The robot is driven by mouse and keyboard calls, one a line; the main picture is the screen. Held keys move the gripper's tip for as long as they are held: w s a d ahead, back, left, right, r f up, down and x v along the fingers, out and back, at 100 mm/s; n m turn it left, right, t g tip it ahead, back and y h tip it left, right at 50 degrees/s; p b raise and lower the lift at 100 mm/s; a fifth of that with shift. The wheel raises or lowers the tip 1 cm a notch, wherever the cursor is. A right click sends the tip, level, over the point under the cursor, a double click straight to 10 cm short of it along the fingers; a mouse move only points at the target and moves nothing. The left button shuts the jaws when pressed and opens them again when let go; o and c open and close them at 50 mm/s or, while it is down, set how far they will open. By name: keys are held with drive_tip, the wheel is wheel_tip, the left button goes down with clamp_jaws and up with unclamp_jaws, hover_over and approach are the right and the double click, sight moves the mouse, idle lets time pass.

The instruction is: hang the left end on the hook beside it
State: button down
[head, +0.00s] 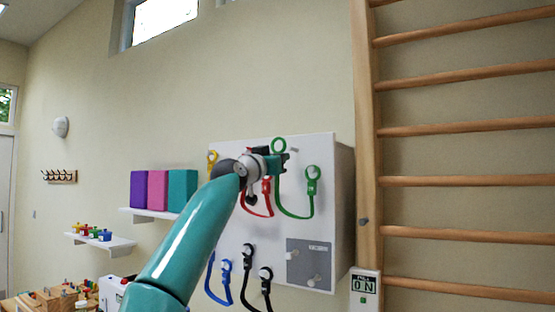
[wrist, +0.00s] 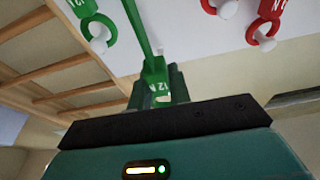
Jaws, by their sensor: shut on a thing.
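The green band (head: 292,214) hangs in a loop on the front of the white board (head: 320,235). Its right end (head: 313,173) is a ring hung on a peg; in the wrist view this ring (wrist: 80,8) has a white peg through it. My gripper (head: 278,163) is shut on the band's left end, a green grip marked with an N figure (wrist: 156,75). The left end's ring (head: 279,145) stands up above my fingers in the head view. I cannot tell whether a hook is inside it; the hook beside it is not clearly visible. My gripper (wrist: 158,88) hides that area in the wrist view.
A red band (head: 258,212) hangs just left, partly behind my gripper; yellow (head: 212,157), blue (head: 225,280) and black (head: 265,275) bands are around it. A grey plate (head: 310,263) is lower right. Wooden wall bars (head: 460,181) stand right of the board.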

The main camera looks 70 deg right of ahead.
drive_tip(key=shift+s+d, duration=0.2)
drive_tip(key=shift+d, duration=1.2)
drive_tip(key=shift+s+d, duration=0.1)
drive_tip(key=shift+d, duration=0.6)
drive_tip(key=shift+d, duration=0.15)
drive_tip(key=shift+s+d, duration=0.1)
drive_tip(key=shift+d, duration=0.2)
